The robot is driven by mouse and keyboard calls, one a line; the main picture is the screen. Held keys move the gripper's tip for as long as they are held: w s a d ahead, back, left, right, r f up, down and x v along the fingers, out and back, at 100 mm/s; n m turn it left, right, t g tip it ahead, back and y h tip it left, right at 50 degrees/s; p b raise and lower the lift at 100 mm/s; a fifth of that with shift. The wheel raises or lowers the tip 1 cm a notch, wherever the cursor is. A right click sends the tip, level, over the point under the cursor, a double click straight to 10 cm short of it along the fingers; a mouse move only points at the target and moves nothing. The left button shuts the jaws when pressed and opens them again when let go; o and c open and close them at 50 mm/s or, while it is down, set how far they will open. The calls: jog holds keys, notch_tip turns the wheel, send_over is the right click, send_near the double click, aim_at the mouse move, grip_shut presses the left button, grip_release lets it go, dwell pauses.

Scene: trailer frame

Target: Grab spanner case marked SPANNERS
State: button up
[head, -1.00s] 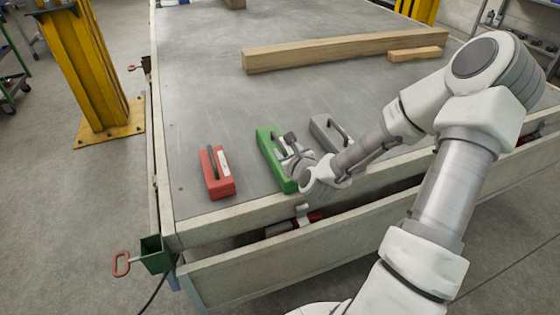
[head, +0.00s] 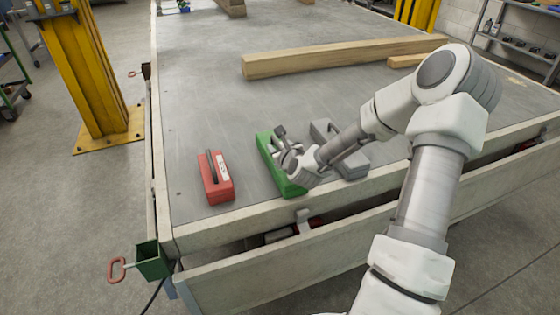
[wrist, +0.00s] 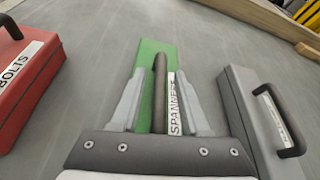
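The green case marked SPANNERS (head: 265,147) lies on the grey trailer bed between a red case and a grey case. It also shows in the wrist view (wrist: 157,55), with its white label to the right of its dark bar handle (wrist: 159,92). My gripper (head: 282,143) is over the green case and hides part of it. In the wrist view my gripper (wrist: 161,78) is open, with one finger on each side of the handle. Green shows between the handle and the fingers, so they look apart from it. The handle's near end is hidden by the gripper body.
The red case (head: 216,187), marked BOLTS in the wrist view (wrist: 28,85), lies to the left. The grey case (head: 352,165) lies close on the right. A long timber (head: 330,58) lies farther back. The bed's raised front edge (head: 240,229) runs below the cases.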

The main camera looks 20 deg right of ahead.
grip_shut()
dwell(1.2)
